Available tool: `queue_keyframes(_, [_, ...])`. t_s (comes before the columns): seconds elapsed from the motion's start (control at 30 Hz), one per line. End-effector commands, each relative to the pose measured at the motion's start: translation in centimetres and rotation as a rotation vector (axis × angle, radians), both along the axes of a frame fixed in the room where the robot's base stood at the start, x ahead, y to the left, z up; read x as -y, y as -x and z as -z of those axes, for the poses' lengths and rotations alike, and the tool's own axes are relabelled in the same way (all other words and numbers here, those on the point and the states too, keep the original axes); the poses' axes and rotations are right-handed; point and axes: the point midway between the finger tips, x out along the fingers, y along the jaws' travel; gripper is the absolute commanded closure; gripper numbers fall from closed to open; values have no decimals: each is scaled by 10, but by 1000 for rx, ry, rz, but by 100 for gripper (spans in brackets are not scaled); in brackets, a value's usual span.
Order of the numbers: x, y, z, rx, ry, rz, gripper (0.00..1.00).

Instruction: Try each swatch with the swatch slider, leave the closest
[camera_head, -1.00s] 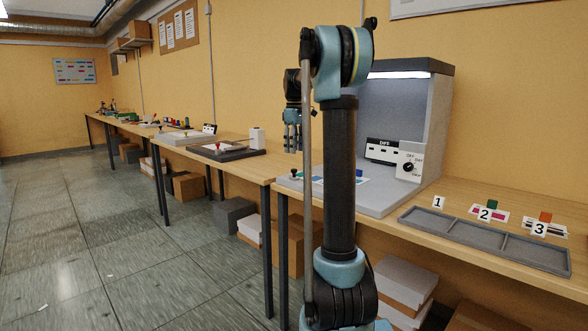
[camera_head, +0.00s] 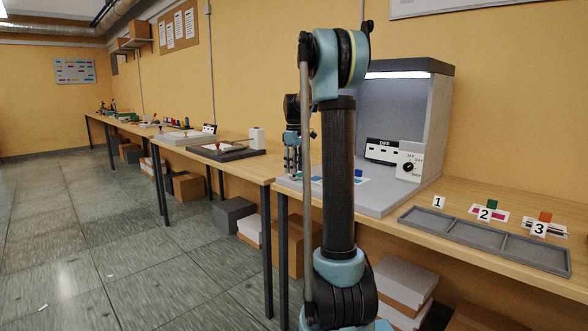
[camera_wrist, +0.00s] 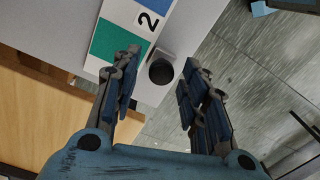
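In the wrist view a white card (camera_wrist: 120,27) lies on a grey surface, with a green patch (camera_wrist: 114,42), a blue patch and a black "2". Beside the card is a small grey block with a round black knob (camera_wrist: 161,71), probably the swatch slider. My gripper (camera_wrist: 160,75) is open, with the knob between and beyond its fingertips; I cannot tell whether they touch it. In the head view my gripper (camera_head: 292,168) is low at the left front of the light booth (camera_head: 432,130), hiding the knob. The card (camera_head: 347,180) lies on the booth floor, partly behind my arm.
A grey three-part tray (camera_head: 483,240) sits on the right bench, its compartments apparently empty. Behind it stand number plates 1 to 3; swatch cards with green (camera_head: 492,204) and orange (camera_head: 545,216) tabs lie by 2 and 3. The booth has a DIFF panel (camera_head: 384,151) and a dial (camera_head: 408,167).

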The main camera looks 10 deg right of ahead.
Motion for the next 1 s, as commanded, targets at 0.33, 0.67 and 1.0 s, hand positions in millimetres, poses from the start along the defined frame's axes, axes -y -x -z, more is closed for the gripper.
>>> queue_keyframes(0.33, [1, 0, 0, 1, 1, 0, 100])
queue_keyframes(0.67, [22, 28, 0, 1, 2, 3, 100])
queue_keyframes(1.0, [25, 32, -1, 2, 3, 2, 100])
